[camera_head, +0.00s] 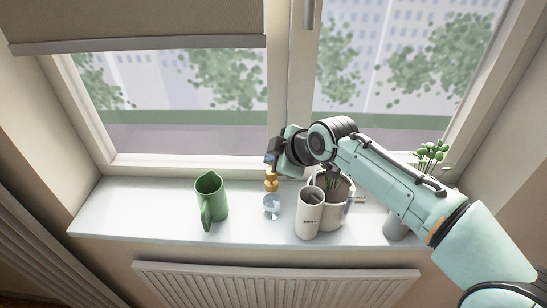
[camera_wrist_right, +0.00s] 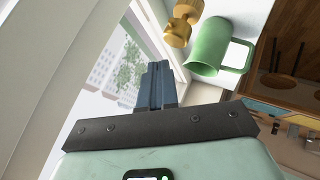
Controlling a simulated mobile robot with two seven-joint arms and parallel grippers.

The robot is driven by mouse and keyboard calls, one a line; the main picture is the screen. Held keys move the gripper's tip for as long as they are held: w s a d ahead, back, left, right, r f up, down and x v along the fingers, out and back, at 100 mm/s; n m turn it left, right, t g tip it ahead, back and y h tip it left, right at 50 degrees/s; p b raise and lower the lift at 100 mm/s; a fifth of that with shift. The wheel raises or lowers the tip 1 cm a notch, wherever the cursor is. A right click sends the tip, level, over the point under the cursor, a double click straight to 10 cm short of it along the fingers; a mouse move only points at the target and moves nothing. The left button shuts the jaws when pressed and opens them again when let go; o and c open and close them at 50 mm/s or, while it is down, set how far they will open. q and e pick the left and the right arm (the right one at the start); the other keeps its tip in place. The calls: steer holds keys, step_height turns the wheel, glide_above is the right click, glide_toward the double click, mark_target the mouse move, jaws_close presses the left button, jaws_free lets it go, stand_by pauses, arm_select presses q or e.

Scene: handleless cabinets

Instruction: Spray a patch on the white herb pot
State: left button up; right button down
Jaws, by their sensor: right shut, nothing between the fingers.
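My right gripper (camera_head: 271,160) is above the windowsill, just over the gold top of a clear spray bottle (camera_head: 271,206). Its fingers are shut with nothing between them, as the right wrist view (camera_wrist_right: 158,86) also shows. The bottle stands upright on the sill; its gold top (camera_wrist_right: 181,22) shows beside the fingers in the wrist view. My left gripper is out of view.
A green jug (camera_head: 211,197) stands left of the bottle; it also shows in the wrist view (camera_wrist_right: 210,48). A grey pot (camera_head: 396,226) with a leafy plant is at the right, partly behind my arm. The sill's left end is clear. A radiator (camera_head: 275,283) is below.

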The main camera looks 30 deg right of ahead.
arm_select(q)
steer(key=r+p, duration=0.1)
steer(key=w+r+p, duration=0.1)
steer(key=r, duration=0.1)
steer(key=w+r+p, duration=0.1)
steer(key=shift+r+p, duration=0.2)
steer(key=shift+p, duration=0.15)
arm_select(e)
step_height(320, 180, up, 6)
steer(key=shift+w+f, duration=0.1)
steer(key=shift+f, duration=0.1)
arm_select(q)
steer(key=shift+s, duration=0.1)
arm_select(e)
steer(key=shift+f, duration=0.1)
